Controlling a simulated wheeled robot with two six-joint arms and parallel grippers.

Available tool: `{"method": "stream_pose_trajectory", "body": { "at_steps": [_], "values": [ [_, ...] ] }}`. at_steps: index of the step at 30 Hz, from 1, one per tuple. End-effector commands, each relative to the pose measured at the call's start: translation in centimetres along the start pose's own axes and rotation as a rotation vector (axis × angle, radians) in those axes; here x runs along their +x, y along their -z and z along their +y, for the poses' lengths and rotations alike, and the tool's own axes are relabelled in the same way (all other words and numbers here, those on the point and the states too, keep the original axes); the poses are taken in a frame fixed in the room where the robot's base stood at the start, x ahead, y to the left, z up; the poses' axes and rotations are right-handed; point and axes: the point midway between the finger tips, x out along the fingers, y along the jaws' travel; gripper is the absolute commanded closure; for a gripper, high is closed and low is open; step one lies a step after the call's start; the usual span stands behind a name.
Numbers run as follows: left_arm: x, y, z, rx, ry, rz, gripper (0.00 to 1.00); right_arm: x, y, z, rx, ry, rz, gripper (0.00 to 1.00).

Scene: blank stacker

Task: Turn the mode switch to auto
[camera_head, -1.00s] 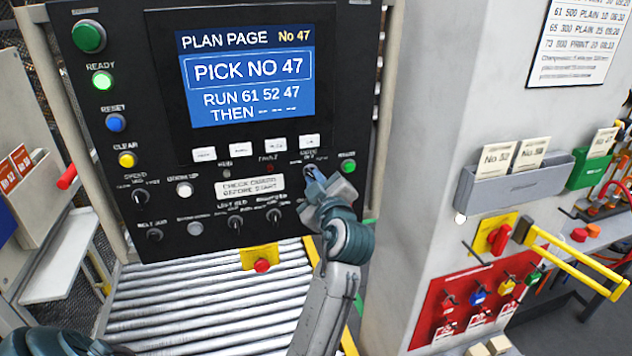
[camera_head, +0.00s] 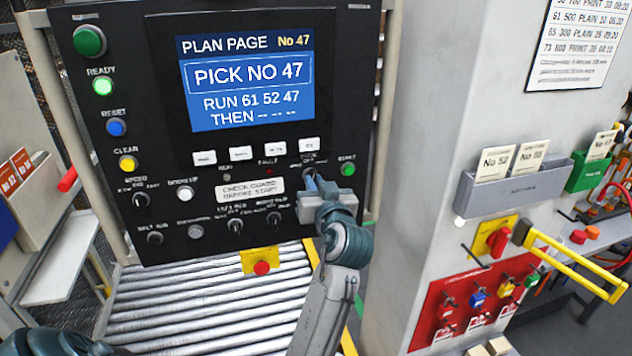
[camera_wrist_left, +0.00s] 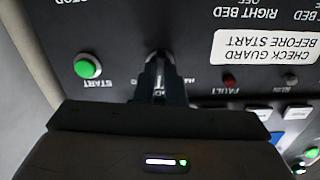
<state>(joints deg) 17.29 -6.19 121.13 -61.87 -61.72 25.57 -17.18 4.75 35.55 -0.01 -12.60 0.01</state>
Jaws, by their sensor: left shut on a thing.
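The mode switch (camera_head: 307,173) is on the lower right of the black control panel (camera_head: 350,60), just left of the green start button (camera_head: 348,169). My left gripper (camera_head: 311,184) is at the switch, its fingers shut on the knob and hiding most of it. In the left wrist view, which sees the panel upside down, the dark fingers (camera_wrist_left: 160,85) close around the switch (camera_wrist_left: 158,60) beside the green start button (camera_wrist_left: 88,67). My right gripper is not in view.
Other knobs, such as the right bed switch (camera_head: 274,218), are close by on the left. A yellow-backed red button (camera_head: 262,266) is below the panel, above the rollers (camera_head: 190,310). A grey pillar (camera_head: 430,130) with a card holder (camera_head: 520,188) stands to the right.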

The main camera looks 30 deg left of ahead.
Motion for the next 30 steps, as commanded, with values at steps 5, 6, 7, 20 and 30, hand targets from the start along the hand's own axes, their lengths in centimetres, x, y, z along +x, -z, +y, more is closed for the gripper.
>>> {"method": "stream_pose_trajectory", "body": {
  "at_steps": [5,6,7,20,30],
  "values": [
    [0.1,0.5,-0.1,0.168,0.002,0.006,1.0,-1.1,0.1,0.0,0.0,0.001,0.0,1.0],
    [0.1,0.5,-0.1,0.206,0.002,0.006,1.0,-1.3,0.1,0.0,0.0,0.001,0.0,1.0],
    [0.1,0.5,-0.1,0.234,0.002,0.006,1.0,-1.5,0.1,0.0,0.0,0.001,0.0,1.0],
    [0.1,0.5,-0.1,0.56,0.003,0.005,1.0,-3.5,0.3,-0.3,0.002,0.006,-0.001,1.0],
    [0.1,0.4,-0.2,0.671,0.004,0.007,1.0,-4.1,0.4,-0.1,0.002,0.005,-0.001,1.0]
  ]
}}
